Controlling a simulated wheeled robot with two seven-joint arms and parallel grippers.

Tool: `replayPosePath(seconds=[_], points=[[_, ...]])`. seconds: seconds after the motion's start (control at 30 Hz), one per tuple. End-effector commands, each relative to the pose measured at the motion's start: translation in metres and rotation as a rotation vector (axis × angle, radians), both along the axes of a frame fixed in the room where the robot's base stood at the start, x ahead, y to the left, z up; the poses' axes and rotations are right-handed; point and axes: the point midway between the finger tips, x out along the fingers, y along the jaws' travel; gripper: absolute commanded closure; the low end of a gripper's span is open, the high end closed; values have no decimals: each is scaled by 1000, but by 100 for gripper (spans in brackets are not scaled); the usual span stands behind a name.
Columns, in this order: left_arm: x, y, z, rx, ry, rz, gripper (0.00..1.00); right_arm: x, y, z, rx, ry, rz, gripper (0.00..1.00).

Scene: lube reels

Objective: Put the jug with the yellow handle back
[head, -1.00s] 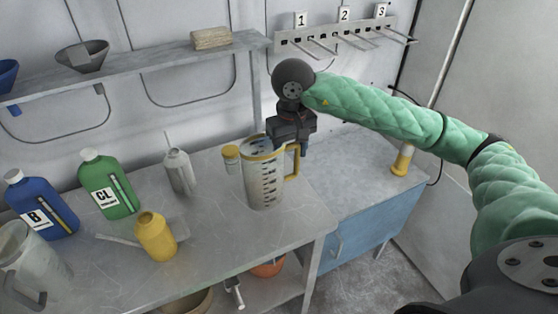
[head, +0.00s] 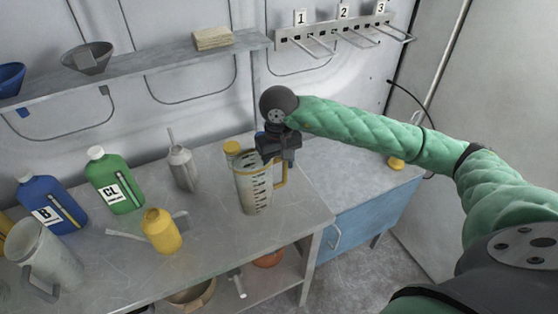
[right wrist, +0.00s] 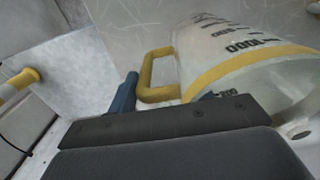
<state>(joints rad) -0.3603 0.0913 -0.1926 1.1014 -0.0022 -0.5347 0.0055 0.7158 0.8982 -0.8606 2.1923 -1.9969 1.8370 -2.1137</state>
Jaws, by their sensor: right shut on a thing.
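The clear jug with the yellow handle (head: 255,192) is upright over the bench near its right end; I cannot tell whether its base touches the bench. My right gripper (head: 280,158) is at its upper right side, shut on the jug by the handle side. In the right wrist view the jug's body (right wrist: 235,65) fills the upper right, with its yellow rim band and yellow handle (right wrist: 150,75) close to a blue finger. The exact grip is partly hidden. My left gripper is not in view.
A yellow-capped container (head: 232,148) is close behind the jug. A grey can (head: 182,168), yellow bottle (head: 161,232), green CL bottle (head: 116,182), blue B bottle (head: 50,205) and grey-handled jug (head: 45,258) stand left. A numbered peg rack (head: 340,28) hangs behind; a blue cabinet (head: 365,213) is right.

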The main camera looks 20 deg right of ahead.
Motion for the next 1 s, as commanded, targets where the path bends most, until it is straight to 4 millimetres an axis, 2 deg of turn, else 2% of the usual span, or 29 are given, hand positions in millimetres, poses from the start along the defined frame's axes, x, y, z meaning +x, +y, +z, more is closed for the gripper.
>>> replayPosePath(seconds=[0.57,0.6,0.67,0.7,1.0], points=[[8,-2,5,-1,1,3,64,1,0,-2,0,-2,-1,100],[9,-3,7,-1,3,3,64,0,0,-2,0,-1,-1,44],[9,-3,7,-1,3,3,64,0,0,-2,0,-1,-1,32],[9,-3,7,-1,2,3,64,0,0,-2,0,-1,-1,28],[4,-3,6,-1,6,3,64,0,0,-2,0,-1,-1,28]])
